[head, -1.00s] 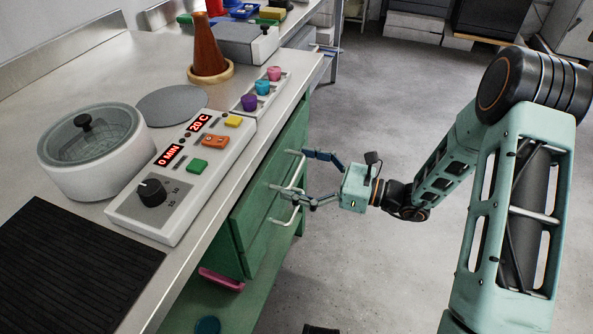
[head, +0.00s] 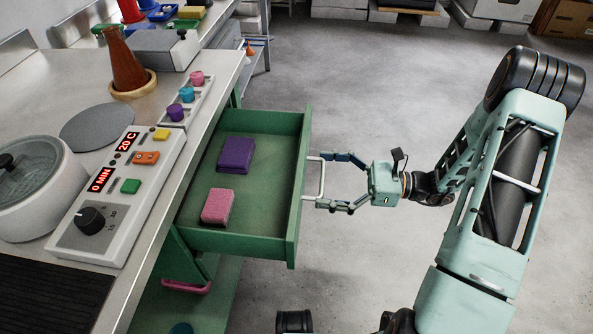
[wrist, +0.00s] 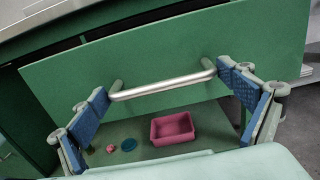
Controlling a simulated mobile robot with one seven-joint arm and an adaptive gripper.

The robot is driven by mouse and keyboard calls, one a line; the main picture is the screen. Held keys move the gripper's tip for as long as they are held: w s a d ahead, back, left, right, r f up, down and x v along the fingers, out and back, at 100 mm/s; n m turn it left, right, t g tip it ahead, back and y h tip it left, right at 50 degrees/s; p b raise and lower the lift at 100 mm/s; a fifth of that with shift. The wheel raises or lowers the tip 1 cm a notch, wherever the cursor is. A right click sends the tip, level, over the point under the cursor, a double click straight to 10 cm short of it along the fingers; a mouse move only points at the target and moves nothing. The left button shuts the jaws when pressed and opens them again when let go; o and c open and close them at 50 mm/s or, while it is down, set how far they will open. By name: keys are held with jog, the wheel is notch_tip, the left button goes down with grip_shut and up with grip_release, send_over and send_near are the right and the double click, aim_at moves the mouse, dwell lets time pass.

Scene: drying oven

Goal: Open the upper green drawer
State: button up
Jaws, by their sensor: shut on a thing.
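The upper green drawer (head: 220,232) is pulled out from under the counter in the head view, its open top showing. A purple block (head: 236,155) and a pink block (head: 218,206) lie inside it. Its front carries a pale metal bar handle (head: 321,180), which is silver in the wrist view (wrist: 165,89). My gripper (head: 324,181) is at the drawer front, its fingers spread wide, one at each end of the handle, shut on it lengthwise. The wrist view shows the blue finger pads at both handle ends and the green drawer front (wrist: 240,50) behind.
The counter (head: 190,105) holds a control panel (head: 125,195), a white lidded pot (head: 40,190) and a brown cone (head: 122,60). Below the drawer, a pink tray (wrist: 172,128) and a blue disc (wrist: 129,144) lie on a green shelf.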

jog(key=shift+s+d, duration=0.2)
jog(key=shift+d, duration=2.65)
jog(key=o, duration=1.3)
jog(key=d, duration=0.8)
jog(key=s+d, duration=0.1)
jog(key=d, duration=0.3)
